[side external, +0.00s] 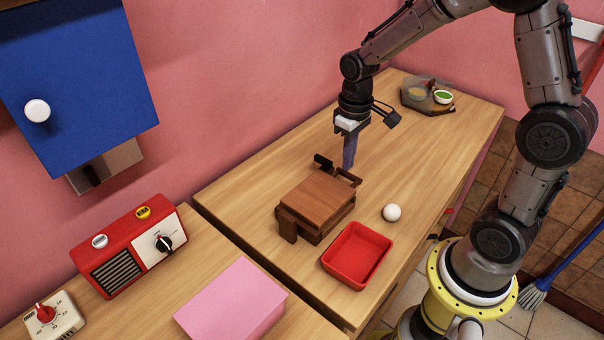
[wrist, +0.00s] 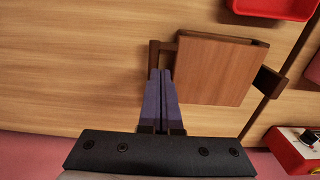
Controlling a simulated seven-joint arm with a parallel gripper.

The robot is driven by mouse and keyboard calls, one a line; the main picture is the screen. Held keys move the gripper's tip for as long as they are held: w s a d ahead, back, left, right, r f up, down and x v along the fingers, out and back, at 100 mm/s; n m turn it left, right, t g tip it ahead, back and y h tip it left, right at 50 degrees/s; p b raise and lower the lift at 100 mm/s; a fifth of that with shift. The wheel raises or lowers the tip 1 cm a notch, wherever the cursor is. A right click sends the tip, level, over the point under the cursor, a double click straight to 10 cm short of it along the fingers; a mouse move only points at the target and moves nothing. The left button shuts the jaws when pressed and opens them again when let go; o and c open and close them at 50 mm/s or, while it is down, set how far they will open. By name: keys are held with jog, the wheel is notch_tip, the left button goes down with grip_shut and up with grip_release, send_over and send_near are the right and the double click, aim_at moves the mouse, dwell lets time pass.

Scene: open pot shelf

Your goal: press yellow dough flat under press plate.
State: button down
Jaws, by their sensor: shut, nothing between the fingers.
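The wooden press stands on the wooden counter, its brown press plate (side external: 319,192) lowered over the base and close to level. The plate also shows in the wrist view (wrist: 215,70). No yellow dough shows in either view; the plate hides whatever lies beneath it. My gripper (side external: 348,166) is shut and empty, pointing down at the far end of the press. In the wrist view my gripper's fingertips (wrist: 161,72) are beside the plate's left edge, by the dark frame posts. I cannot tell whether they touch the press.
A red tray (side external: 357,256) and a white ball (side external: 392,212) sit in front of the press. A grey board with small bowls (side external: 428,94) is at the far end. A red radio (side external: 130,245) and pink block (side external: 232,303) are on the nearer counter. The counter behind my gripper is clear.

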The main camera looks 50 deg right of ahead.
notch_tip(320, 180, up, 7)
dwell(0.9)
jog(key=s+a+r+t, duration=0.4)
jog(key=s+r, duration=0.4)
jog(key=r, duration=0.2)
jog(key=s+f+t, duration=0.1)
jog(key=s+f, duration=0.2)
jog(key=s, duration=0.6)
jog(key=shift+a+t, duration=0.3)
jog(key=shift+a, duration=0.1)
